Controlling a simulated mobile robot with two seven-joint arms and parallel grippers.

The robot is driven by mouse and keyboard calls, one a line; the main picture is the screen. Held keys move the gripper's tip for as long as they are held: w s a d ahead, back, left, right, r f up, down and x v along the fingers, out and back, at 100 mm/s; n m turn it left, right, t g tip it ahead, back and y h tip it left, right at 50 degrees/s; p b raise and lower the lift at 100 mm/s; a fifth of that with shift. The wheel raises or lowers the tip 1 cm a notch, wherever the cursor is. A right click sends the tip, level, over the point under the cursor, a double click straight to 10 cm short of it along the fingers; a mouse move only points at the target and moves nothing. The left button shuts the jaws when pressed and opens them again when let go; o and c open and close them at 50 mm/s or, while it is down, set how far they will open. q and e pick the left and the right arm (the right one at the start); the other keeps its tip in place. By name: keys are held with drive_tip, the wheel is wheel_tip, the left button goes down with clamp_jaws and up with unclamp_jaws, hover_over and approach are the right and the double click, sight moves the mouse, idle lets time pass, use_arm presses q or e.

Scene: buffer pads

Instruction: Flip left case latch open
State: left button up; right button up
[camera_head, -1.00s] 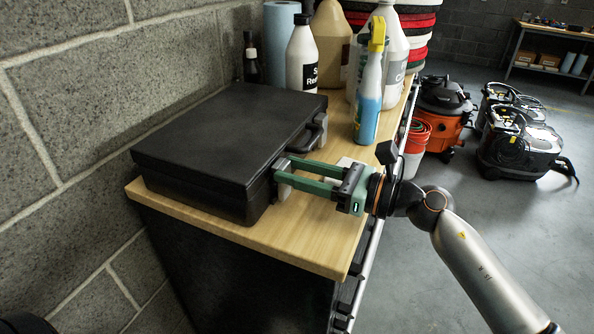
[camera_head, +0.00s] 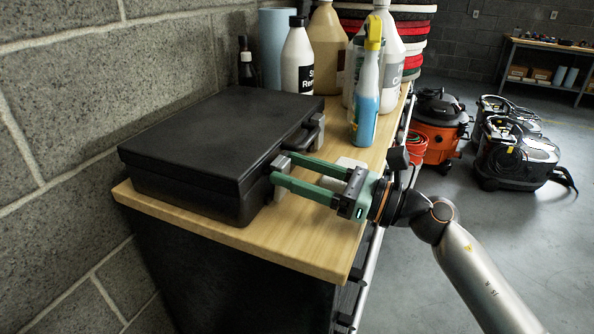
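A black case (camera_head: 222,137) lies flat and closed on the wooden bench top (camera_head: 290,240), with its handle (camera_head: 302,136) on the side facing right. My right gripper (camera_head: 276,175) reaches in from the right. My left gripper is not in view.
A spray bottle (camera_head: 367,95), a white bottle (camera_head: 299,62) and several jugs stand behind the case. A grey block wall (camera_head: 60,100) runs along the left. The bench's front edge is near my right wrist. An orange vacuum (camera_head: 437,125) stands on the floor.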

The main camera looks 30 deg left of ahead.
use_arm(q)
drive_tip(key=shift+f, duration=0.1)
use_arm(e)
drive_tip(key=shift+o, duration=0.4)
drive_tip(key=shift+d, duration=0.1)
drive_tip(key=shift+d, duration=0.25)
use_arm(q)
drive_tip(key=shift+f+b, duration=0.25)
drive_tip(key=shift+b, duration=0.2)
use_arm(e)
drive_tip(key=d+f, duration=0.1)
drive_tip(key=d, duration=1)
drive_tip(key=shift+w+d+f, duration=0.25)
drive_tip(key=shift+w+d, duration=0.1)
drive_tip(key=shift+d, duration=0.05)
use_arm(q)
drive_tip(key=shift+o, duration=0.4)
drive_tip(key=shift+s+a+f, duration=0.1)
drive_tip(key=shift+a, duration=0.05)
